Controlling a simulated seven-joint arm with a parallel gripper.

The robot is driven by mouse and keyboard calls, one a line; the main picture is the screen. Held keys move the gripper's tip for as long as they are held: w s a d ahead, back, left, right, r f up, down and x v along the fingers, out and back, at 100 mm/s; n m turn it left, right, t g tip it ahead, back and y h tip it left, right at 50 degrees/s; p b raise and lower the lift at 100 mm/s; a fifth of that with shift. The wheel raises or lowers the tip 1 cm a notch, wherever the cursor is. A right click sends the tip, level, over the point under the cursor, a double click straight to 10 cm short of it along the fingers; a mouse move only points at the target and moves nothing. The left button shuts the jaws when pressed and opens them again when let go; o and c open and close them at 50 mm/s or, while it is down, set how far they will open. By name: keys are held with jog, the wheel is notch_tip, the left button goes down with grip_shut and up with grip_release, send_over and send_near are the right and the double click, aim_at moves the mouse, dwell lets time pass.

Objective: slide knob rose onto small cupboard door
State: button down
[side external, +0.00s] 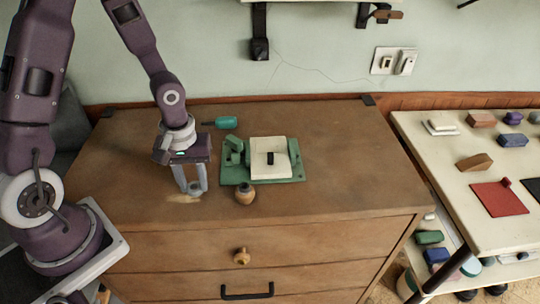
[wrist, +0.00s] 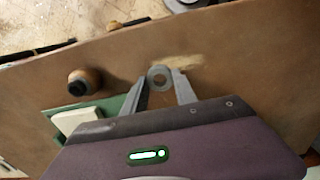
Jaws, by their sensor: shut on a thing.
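My gripper (side external: 192,190) is low over the left part of the dresser top, left of the green fixture. In the wrist view my gripper (wrist: 160,80) is shut on a small grey ring, the knob rose (wrist: 159,76), held between the fingertips with its hole showing. The small cupboard door (side external: 258,146) is a cream block lying in the green fixture, with a dark upright post on it. The door (wrist: 72,122) is partly cut off by my gripper body in the wrist view. The rose is apart from the door and post.
A round wooden knob with a dark top (side external: 245,194) stands in front of the green fixture (side external: 291,180). A teal-handled tool (side external: 226,122) lies behind it. A pale worn patch (side external: 183,198) marks the dresser top (side external: 345,150). A cream table (side external: 435,150) with blocks stands right.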

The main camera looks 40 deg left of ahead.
jog(key=shift+r, duration=2)
jog(key=shift+r, duration=0.15)
notch_tip(320, 180, up, 12)
jog(key=w, duration=0.1)
jog(key=w+d, duration=0.4)
jog(key=w, duration=0.5)
jog(key=w+d, duration=0.4)
jog(key=w, duration=0.4)
jog(key=f, duration=0.5)
jog(key=shift+w, duration=0.25)
